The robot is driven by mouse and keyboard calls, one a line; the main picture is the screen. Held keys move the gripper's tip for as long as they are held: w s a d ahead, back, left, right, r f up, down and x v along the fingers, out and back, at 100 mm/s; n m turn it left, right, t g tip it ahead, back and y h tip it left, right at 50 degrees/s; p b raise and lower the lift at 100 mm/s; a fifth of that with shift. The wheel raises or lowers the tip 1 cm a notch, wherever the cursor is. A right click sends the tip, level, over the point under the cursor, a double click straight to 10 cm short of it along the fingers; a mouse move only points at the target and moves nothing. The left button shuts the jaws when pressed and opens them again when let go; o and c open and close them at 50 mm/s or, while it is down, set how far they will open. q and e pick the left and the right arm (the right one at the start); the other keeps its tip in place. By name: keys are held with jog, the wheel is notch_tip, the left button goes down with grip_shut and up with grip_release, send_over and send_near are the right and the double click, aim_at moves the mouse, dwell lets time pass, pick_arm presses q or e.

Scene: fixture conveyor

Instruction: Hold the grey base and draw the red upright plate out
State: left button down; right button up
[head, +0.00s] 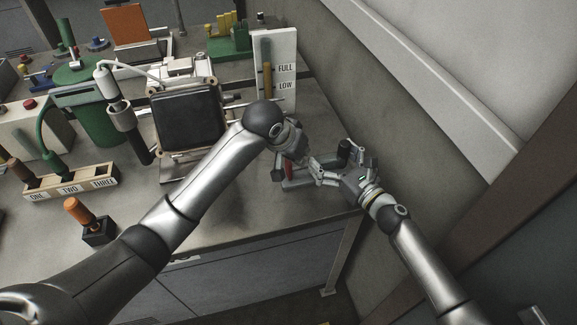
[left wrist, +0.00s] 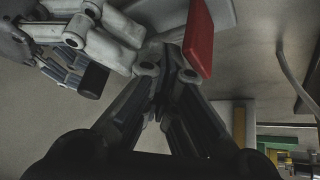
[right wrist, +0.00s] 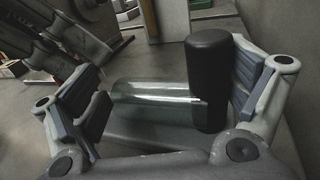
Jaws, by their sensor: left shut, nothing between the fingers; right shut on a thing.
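The red upright plate (head: 289,168) stands on the grey base (head: 296,184) near the table's right edge. In the left wrist view the red plate (left wrist: 199,38) is just right of my left fingertips. My left gripper (head: 303,155) is shut and empty beside the plate; its fingertips (left wrist: 168,72) meet with nothing between them. My right gripper (head: 325,172) is shut on the base's right part, by a black post (head: 344,150). In the right wrist view the black post (right wrist: 208,82) is against the right finger, with a glassy cylinder (right wrist: 155,100) between the fingers.
A white FULL/LOW gauge board (head: 275,75) stands behind my left gripper. A black panel on a frame (head: 187,118) is to the left. A ONE TWO THREE rack (head: 70,182) and an orange-handled block (head: 98,230) are farther left. The wall is close on the right.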

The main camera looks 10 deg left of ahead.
pick_arm(q)
jog(key=shift+f, duration=1.3)
pick_arm(e)
jog(key=shift+s+f, duration=0.1)
jog(key=shift+f, duration=0.2)
pick_arm(q)
jog(key=shift+s, duration=0.1)
